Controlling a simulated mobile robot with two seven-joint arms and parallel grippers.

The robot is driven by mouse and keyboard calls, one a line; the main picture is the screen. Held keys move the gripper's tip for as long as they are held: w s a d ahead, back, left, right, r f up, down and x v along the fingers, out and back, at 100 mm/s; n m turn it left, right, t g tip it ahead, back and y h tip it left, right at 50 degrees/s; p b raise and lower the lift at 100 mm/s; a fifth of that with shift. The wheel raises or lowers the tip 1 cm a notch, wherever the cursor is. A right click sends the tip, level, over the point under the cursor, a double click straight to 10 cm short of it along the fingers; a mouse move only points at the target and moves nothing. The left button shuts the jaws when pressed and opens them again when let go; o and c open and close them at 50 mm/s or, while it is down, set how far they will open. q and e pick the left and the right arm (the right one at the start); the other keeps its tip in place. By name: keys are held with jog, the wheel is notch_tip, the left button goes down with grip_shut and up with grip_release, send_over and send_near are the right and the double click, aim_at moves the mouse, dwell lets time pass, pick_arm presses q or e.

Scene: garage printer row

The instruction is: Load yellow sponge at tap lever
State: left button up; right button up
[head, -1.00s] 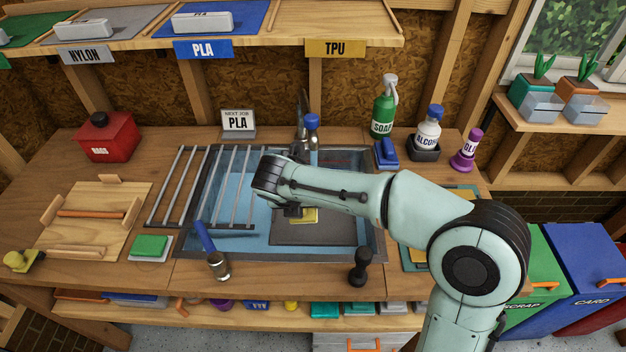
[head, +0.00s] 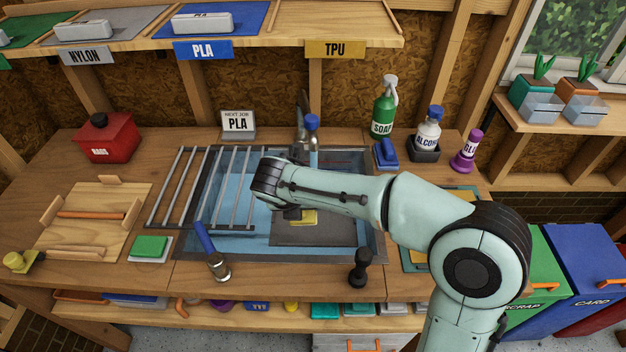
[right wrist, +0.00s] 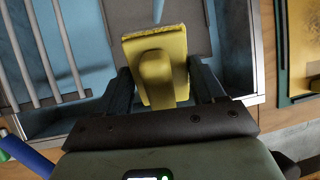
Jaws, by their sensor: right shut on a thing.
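The yellow sponge (right wrist: 182,78), a flat yellow pad with a raised yellow grip, is between the fingers of my right gripper (right wrist: 160,88). In the head view the sponge (head: 304,217) shows partly from under my right gripper (head: 291,213), above the grey plate in the sink. My right gripper is shut on it. The tap (head: 301,128) stands at the sink's back edge, with a blue-topped lever (head: 312,122). In the right wrist view a narrow pale-blue shape (right wrist: 157,11) ends near the sponge's far edge; I cannot tell what it is. My left gripper is not in view.
The sink (head: 190,246) has a bar rack (head: 180,188) over its left side. A blue-handled tool (head: 218,268) and a black stamp-like tool (head: 361,268) stand at the front edge. A soap bottle (head: 383,112) and a blue brush (head: 386,153) are behind right.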

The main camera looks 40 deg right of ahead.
dwell(0.3)
jog(key=shift+s+a+r+p, duration=0.45)
jog(key=shift+a+r+p, duration=0.2)
jog(key=shift+a+r, duration=0.15)
jog(key=shift+s+a+r+p, duration=0.45)
jog(key=shift+a+r+p, duration=0.2)
jog(key=shift+a+r, duration=0.1)
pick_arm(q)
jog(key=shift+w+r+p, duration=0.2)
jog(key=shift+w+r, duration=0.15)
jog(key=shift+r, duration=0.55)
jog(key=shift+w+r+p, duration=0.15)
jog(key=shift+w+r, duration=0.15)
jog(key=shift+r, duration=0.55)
pick_arm(e)
jog(key=shift+s+a+r, duration=0.4)
jog(key=shift+a+r, duration=0.05)
jog(key=shift+a, duration=0.15)
